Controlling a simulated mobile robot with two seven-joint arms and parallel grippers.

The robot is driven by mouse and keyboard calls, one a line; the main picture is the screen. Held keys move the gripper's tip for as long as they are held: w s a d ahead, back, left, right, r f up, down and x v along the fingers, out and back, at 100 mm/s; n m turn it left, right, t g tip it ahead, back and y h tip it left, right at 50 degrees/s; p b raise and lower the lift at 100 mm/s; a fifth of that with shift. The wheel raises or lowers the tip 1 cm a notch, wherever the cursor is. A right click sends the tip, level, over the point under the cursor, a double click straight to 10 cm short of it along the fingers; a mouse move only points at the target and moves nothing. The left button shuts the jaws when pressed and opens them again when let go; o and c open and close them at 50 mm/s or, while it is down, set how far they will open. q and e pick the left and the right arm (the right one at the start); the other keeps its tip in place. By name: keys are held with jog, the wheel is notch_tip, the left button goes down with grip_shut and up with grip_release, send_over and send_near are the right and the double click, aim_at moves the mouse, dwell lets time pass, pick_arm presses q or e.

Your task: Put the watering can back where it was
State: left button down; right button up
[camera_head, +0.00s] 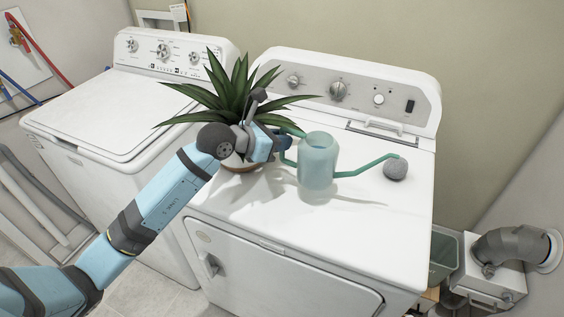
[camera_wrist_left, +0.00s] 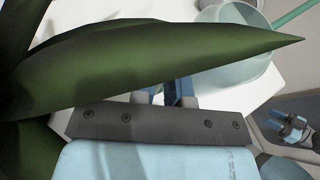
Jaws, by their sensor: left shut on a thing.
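The watering can (camera_head: 317,162) has a pale translucent teal body, a green handle and a green spout with a grey round head on the right. It is upright at the top of the right-hand machine; I cannot tell whether its base touches. My left gripper (camera_head: 287,149) is shut on its handle side, left of the body. In the left wrist view, the can's rim (camera_wrist_left: 236,77) shows at the top right. A plant leaf (camera_wrist_left: 150,65) hides much of the left fingers (camera_wrist_left: 178,92) and the grip there. A blue and grey part at the right edge may be my right gripper (camera_wrist_left: 290,128).
A potted plant (camera_head: 238,92) with long spiky leaves stands just behind and left of my left gripper, close to it. The white machine's top (camera_head: 400,215) is clear in front and right. Another white machine (camera_head: 100,110) stands left; a grey bin (camera_head: 443,255) is right.

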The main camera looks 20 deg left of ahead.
aim_at(281, 159)
pick_arm(q)
notch_tip(281, 159, down, 7)
jog(key=shift+r, duration=0.1)
dwell(0.3)
jog(key=c, duration=1.1)
grip_release()
